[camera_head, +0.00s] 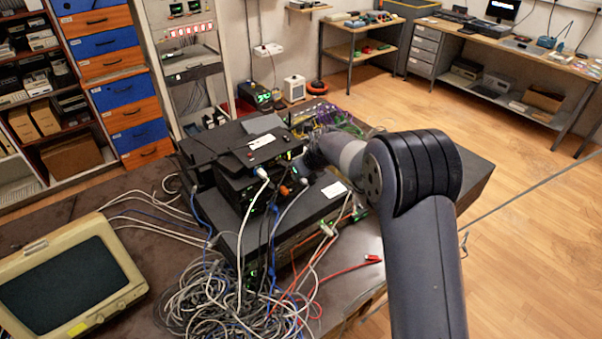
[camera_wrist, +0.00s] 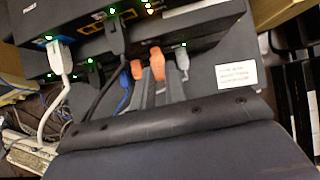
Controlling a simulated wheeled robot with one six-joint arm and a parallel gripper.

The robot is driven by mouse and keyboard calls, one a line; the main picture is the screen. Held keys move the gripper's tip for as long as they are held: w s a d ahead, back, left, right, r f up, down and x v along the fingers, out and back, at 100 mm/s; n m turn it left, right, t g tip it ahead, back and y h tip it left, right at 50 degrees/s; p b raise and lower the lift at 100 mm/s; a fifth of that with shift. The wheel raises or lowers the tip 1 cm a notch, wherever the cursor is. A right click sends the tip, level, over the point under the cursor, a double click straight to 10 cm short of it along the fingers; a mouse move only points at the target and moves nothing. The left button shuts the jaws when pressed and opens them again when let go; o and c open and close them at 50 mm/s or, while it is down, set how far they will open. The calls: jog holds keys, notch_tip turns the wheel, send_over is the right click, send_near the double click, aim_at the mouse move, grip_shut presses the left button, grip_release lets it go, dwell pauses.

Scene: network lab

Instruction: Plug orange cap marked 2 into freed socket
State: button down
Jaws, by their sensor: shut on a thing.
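In the wrist view, my gripper (camera_wrist: 160,88) reaches up toward the front of a black network device (camera_wrist: 205,38). Its two grey fingers are shut on an orange cap (camera_wrist: 156,60). The cap's end is close to the device front, but I cannot tell whether it sits in a socket. A second orange piece (camera_wrist: 137,69) is just left of it, beside the left finger. No number can be read on either. In the head view, an orange piece (camera_head: 284,190) shows at the device front (camera_head: 238,190); my arm hides much of the gripper there.
A white plug (camera_wrist: 55,58), a black cable (camera_wrist: 117,38), a blue cable (camera_wrist: 125,92) and a grey plug (camera_wrist: 183,58) crowd the device front. Tangled cables (camera_head: 235,305) lie below. An old monitor (camera_head: 70,275) stands at left. Open floor (camera_head: 535,215) is at right.

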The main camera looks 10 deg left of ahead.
jog(key=shift+w+a, duration=0.45)
jog(key=shift+a, duration=0.15)
dwell(1.1)
jog(key=c, duration=1.4)
grip_release()
jog(key=shift+o, duration=0.2)
jog(key=b+v, duration=0.2)
jog(key=v, duration=0.8)
jog(key=shift+r+b, duration=0.3)
jog(key=shift+b, duration=0.05)
jog(key=shift+d, duration=0.15)
jog(key=p+x, duration=0.2)
jog(key=x, duration=0.8)
jog(key=shift+a+f+p, duration=0.2)
jog(key=shift+f+p, duration=0.15)
jog(key=shift+p, duration=0.05)
jog(key=shift+d, duration=0.15)
jog(key=shift+s, duration=0.1)
